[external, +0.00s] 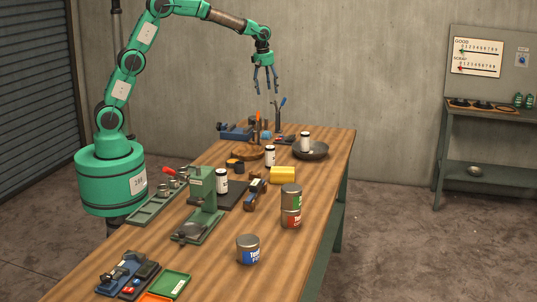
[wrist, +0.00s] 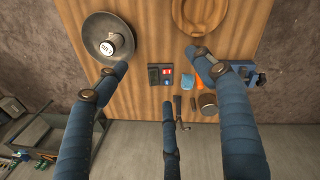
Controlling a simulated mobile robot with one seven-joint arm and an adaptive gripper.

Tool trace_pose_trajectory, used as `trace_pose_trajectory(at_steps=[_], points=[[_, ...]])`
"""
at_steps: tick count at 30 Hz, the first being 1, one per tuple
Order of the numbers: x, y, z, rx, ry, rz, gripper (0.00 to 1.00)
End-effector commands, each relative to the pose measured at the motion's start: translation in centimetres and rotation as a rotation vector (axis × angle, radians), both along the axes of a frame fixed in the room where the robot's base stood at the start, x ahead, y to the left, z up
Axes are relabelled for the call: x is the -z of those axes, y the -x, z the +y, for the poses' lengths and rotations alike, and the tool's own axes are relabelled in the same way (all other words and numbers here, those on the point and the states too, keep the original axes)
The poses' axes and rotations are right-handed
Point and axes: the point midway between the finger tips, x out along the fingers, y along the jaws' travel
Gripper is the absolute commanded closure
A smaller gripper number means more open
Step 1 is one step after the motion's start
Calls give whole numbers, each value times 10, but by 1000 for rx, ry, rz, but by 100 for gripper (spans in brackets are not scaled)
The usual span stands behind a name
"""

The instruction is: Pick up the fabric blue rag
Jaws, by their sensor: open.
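My gripper (external: 266,88) is open and empty, fingers pointing down, high above the far end of the wooden table. In the wrist view its blue-sleeved fingers (wrist: 160,82) spread wide around the far-end objects. A small light-blue item (wrist: 187,82), which looks like the blue rag, lies on the table between a dark tray and an orange object. It is apart from the fingers, below them and near the right fingertip. Its fabric texture is too small to make out.
A dark pan-like bowl (external: 311,152) holds a white-labelled jar (external: 305,141); a wooden ring-shaped plate (wrist: 203,14) is nearby. Close to the rag are the dark tray (wrist: 153,77), the orange object (wrist: 200,84) and a blue vise (external: 234,133). Upright tools rise beneath my gripper.

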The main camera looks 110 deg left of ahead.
Motion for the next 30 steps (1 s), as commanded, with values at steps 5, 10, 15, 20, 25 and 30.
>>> trace_pose_trajectory(at_steps=[5,10,15,20,25,30], points=[[38,7,59,-182,32,14,31],[77,19,112,-355,59,27,31],[117,37,163,-528,84,39,31],[152,56,201,-670,104,50,31],[176,71,227,-770,115,56,31],[186,77,236,-809,120,58,31]])
